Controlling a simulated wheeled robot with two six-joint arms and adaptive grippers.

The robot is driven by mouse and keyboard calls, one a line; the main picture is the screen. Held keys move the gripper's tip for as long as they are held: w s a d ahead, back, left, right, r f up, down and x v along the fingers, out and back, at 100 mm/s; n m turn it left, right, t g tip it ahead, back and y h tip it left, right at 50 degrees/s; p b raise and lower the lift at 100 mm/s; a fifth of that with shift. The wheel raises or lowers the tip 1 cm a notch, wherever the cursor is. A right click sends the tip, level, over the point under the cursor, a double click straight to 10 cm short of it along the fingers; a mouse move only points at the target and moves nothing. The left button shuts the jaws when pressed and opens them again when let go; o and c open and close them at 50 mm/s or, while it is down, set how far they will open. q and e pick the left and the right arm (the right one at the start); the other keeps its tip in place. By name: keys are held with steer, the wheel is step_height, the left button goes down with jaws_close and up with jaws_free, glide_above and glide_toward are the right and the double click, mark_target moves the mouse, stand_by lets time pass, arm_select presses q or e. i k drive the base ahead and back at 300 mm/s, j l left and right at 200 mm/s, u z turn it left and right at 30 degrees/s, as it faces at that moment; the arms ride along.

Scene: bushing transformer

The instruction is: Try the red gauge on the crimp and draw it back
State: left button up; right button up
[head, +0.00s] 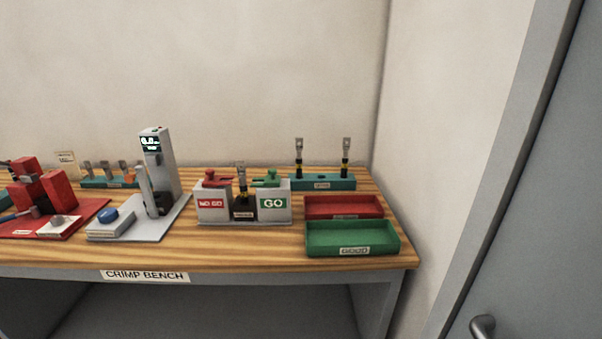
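The red gauge (217,180) lies on top of the white block marked NO GO (211,204) on the bench. The crimp (242,186) is a metal lug on a dark stem. It stands upright in a dark holder (243,210) between the NO GO block and the block marked GO (273,204). A green gauge (267,179) lies on the GO block. At this size I cannot tell whether either gauge touches the crimp. Neither of my grippers is in view.
A green tray (352,249) and a red tray (343,216) sit at the bench's right. Two lugs stand in a teal rack (322,184) behind. A grey device with a display (158,165) and a red press (35,190) are left. Bare wood (240,249) lies in front.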

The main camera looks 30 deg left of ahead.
mark_target(211, 179)
steer(key=u, duration=1.6)
steer(key=z, duration=0.1)
steer(key=i+j, duration=0.05)
